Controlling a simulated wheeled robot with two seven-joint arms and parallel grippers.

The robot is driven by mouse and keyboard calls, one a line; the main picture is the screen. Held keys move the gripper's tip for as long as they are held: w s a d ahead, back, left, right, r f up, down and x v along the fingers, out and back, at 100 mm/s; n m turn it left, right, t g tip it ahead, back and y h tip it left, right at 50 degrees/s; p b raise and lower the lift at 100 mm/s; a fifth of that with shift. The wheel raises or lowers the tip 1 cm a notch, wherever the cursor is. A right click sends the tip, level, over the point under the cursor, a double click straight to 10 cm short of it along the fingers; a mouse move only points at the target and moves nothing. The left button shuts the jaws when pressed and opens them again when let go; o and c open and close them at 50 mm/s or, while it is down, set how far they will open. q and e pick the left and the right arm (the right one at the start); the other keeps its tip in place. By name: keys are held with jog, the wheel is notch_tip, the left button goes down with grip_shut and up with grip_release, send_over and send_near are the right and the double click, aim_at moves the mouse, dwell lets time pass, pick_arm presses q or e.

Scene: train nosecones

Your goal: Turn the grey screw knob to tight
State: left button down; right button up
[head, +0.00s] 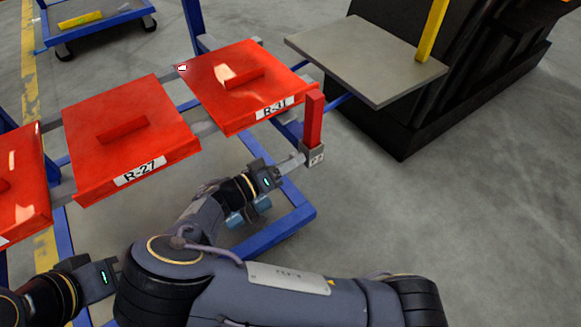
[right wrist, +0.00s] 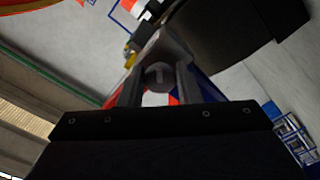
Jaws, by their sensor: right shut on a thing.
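The grey screw knob (right wrist: 158,77) shows between the two fingers in the right wrist view, with a pale mark on its face. My right gripper (right wrist: 158,84) is shut on it, one finger on each side. In the head view my right gripper (head: 301,158) reaches the grey bracket (head: 316,156) below an upright red post (head: 314,115), at the near right corner of the rack. There the knob itself is hidden by the fingers. Part of my left arm shows at the lower left of the head view, but its fingers are not visible.
Red panels marked R-27 (head: 128,133) and R-31 (head: 240,83) lie on the blue rack (head: 290,228) beside the gripper. A grey plate (head: 365,60) with a yellow post (head: 432,30) sits on a black unit (head: 400,130) at the upper right. The floor at right is clear.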

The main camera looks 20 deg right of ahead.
jog(key=shift+w+a+f+m+b, duration=0.1)
jog(key=shift+m+b, duration=1.1)
jog(key=shift+m, duration=1.1)
jog(key=shift+f+m+b, duration=0.1)
jog(key=shift+m+b, duration=1.05)
jog(key=shift+m, duration=1.15)
jog(key=o, duration=0.9)
jog(key=shift+r, duration=0.1)
jog(key=v, duration=0.7)
jog(key=shift+a, duration=0.35)
jog(key=shift+d, duration=0.1)
